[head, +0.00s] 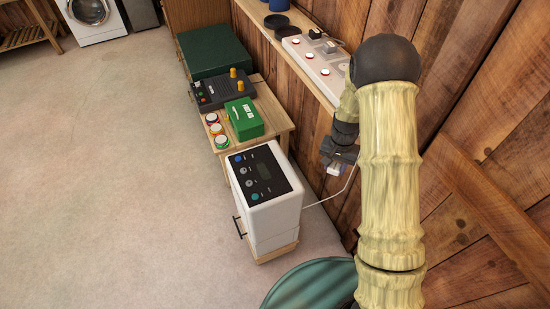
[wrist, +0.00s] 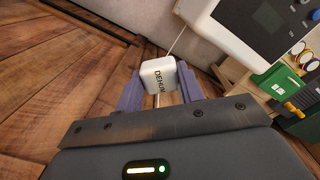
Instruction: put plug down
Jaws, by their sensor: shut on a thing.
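My gripper (wrist: 160,92) is shut on a white plug (wrist: 158,75) lettered "DEHUM", seen between its two fingers in the wrist view. In the head view the plug (head: 333,169) hangs below my gripper (head: 338,160), in the air beside the plank wall. A thin white cord runs from the plug to the white dehumidifier (head: 270,212), which has a dark control panel on top. A white power strip (head: 312,62) lies on the wall shelf above, with a dark plug and cord on its far part.
The shelf (head: 285,60) runs along the wall. A low wooden table (head: 268,98) holds a green first aid box (head: 244,118), a dark device (head: 222,90) and small round jars. A green round thing (head: 312,285) is at the bottom. The floor (head: 120,170) at left is clear.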

